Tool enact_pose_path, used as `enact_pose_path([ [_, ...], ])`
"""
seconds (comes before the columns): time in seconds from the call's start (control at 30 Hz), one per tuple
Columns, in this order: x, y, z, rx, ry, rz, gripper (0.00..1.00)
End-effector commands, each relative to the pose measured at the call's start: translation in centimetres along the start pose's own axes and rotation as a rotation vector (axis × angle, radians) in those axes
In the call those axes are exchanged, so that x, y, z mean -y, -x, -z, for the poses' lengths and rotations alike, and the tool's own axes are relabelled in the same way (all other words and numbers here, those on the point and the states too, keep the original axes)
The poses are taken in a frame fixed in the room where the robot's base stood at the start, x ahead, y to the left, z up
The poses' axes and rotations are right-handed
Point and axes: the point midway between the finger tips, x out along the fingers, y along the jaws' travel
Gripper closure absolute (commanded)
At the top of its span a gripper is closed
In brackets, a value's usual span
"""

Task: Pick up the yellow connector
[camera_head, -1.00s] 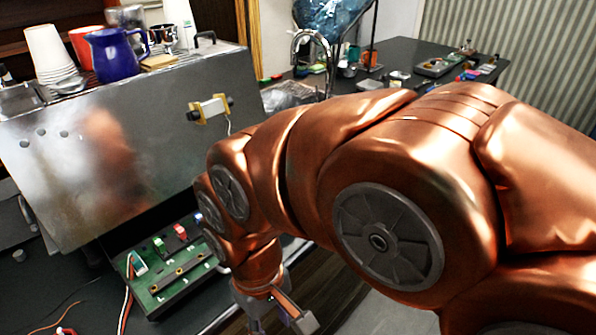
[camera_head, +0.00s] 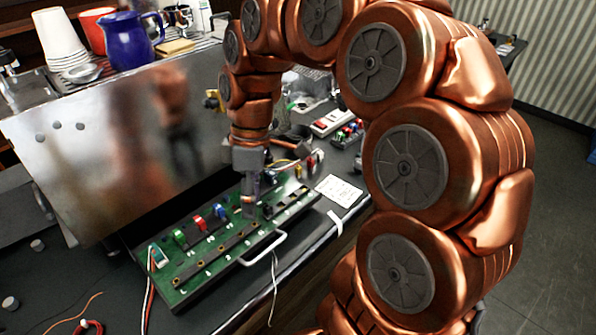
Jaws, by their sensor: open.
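My copper arm reaches over the green circuit board (camera_head: 212,262), with my gripper (camera_head: 250,208) pointing down at its back-right part. The gripper is open; its fingertips are small and dark, and I cannot tell whether they touch anything. A green connector (camera_head: 180,237), a red connector (camera_head: 200,223) and a blue connector (camera_head: 221,212) stand in a row on the board, left of the gripper. I cannot make out a yellow connector for certain; the spot right of the blue one is covered by my gripper.
The brewer's shiny metal panel (camera_head: 110,150) rises behind the board, with paper cups (camera_head: 60,40) and a blue pitcher (camera_head: 120,40) on top. A white-grey handle (camera_head: 263,248) sits at the board's front edge. Loose wires (camera_head: 70,318) lie at the lower left.

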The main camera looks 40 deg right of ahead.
Motion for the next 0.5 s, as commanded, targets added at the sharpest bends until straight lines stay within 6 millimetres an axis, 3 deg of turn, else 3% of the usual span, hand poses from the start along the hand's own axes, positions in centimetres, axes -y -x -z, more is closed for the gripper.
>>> enact_pose_path([
  [0.27,-7.3,2.5,0.1,-0.08,0.263,0.02,0.54],
  [0.5,-13.7,3.5,-2.0,-0.142,0.464,0.013,0.54],
])
